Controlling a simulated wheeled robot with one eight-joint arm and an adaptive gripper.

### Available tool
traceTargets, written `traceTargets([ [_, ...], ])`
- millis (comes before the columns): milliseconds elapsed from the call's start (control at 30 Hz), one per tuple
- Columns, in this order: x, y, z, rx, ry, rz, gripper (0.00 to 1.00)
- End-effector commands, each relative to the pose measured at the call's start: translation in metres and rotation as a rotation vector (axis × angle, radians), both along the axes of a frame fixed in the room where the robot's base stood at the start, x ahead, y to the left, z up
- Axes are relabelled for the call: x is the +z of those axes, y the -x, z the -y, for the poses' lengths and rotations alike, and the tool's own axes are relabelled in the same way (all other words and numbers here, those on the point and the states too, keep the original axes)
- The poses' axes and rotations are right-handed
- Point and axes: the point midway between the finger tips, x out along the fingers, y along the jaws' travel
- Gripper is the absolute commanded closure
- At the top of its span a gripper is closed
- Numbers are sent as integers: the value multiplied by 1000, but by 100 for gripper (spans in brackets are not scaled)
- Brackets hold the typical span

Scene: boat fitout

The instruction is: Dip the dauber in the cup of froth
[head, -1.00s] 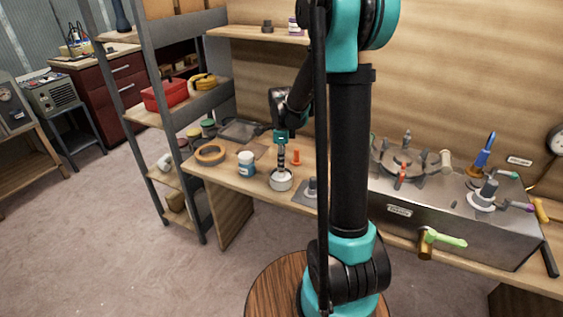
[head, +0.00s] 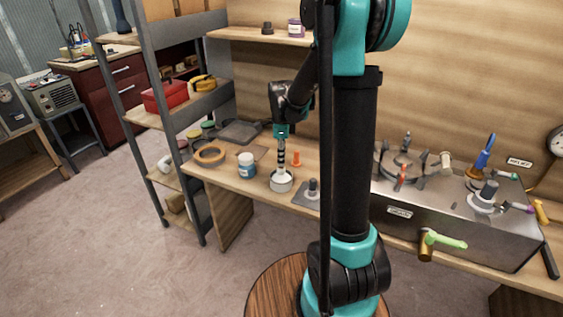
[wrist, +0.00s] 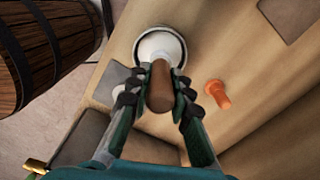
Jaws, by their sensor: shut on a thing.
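The cup of froth (head: 281,187) stands on the workbench, a round pale cup with white froth inside. In the wrist view the cup (wrist: 138,58) lies just beyond my fingertips, its froth (wrist: 160,43) showing white. My gripper (head: 281,153) is above the cup, pointing down. It is shut on the dauber, whose brown handle (wrist: 160,90) shows between the fingers (wrist: 157,92). The dauber's pale lower end (head: 281,171) shows below the fingers, at or just above the froth. Whether its tip touches the froth I cannot tell.
A blue-and-white jar (head: 247,165) and a tape ring (head: 210,155) stand left of the cup. An orange peg (head: 297,159) is close behind right. A grey plate with a knob (head: 312,190) is to the right, before the metal stove unit (head: 440,222).

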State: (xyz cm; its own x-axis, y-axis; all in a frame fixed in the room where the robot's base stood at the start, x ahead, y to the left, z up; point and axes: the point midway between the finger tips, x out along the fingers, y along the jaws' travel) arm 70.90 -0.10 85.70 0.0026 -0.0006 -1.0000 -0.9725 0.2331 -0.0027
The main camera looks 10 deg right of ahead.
Motion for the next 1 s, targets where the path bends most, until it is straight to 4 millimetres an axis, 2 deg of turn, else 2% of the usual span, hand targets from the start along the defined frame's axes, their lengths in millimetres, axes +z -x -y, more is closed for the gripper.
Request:
traceTargets([
  [600,42,0,0,0,0,0,100],
  [1000,43,0,0,0,0,0,100],
])
